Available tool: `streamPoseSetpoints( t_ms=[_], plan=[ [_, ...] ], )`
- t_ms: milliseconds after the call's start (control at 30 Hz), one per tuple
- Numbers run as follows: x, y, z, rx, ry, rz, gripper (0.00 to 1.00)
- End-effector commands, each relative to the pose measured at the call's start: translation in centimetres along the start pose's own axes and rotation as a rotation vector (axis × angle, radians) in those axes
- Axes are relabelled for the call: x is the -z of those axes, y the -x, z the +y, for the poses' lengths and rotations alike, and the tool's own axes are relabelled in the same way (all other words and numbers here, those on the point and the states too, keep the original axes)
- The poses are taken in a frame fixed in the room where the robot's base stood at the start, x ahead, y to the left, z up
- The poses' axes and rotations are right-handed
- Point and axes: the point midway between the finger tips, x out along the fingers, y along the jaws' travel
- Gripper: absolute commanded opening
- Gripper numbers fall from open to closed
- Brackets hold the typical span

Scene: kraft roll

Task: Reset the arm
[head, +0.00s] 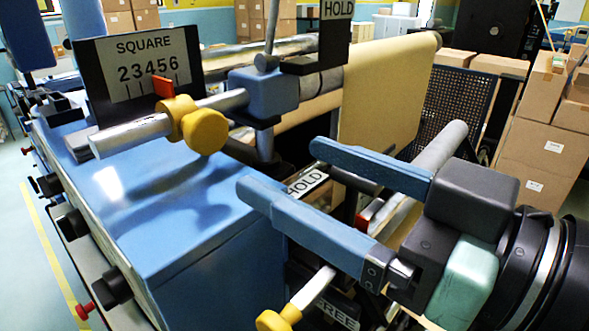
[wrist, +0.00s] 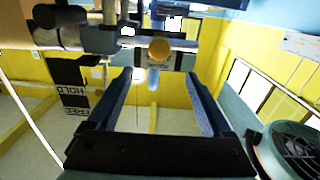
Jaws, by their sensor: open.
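My gripper (head: 278,185) is in the right half of the head view, its two long blue fingers spread apart with nothing between them. It reaches in from the right, beside the blue machine cabinet (head: 170,210) and in front of the kraft paper roll (head: 388,85). In the wrist view the two fingers (wrist: 158,80) stand apart, and a yellow knob (wrist: 159,49) shows beyond the gap. From these frames I cannot tell whether the fingers touch any part of the machine.
A SQUARE sign (head: 145,68) and a large yellow knob (head: 203,128) on a metal bar stand above the cabinet. Another yellow knob (head: 278,320) is below my gripper. Cardboard boxes (head: 540,150) are stacked at the right. Open floor (head: 28,250) lies at the left.

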Motion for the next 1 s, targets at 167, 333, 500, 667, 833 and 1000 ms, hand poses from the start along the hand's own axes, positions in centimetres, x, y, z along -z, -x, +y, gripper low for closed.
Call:
streamPoseSetpoints(
  t_ms=[167,333,500,667,833,1000],
  plan=[
    [0.0,0.0,0.0,0.000,0.000,0.000,0.84],
    [0.4,-1.3,1.0,-0.069,-0.006,0.033,0.84],
    [2.1,-3.7,3.9,-0.282,0.004,0.151,0.84],
    [4.8,-4.2,5.6,-0.501,0.067,0.311,0.84],
    [8.3,-3.0,5.1,-0.697,0.184,0.502,0.84],
    [11.0,-1.0,3.0,-0.824,0.305,0.662,0.84]
  ],
)
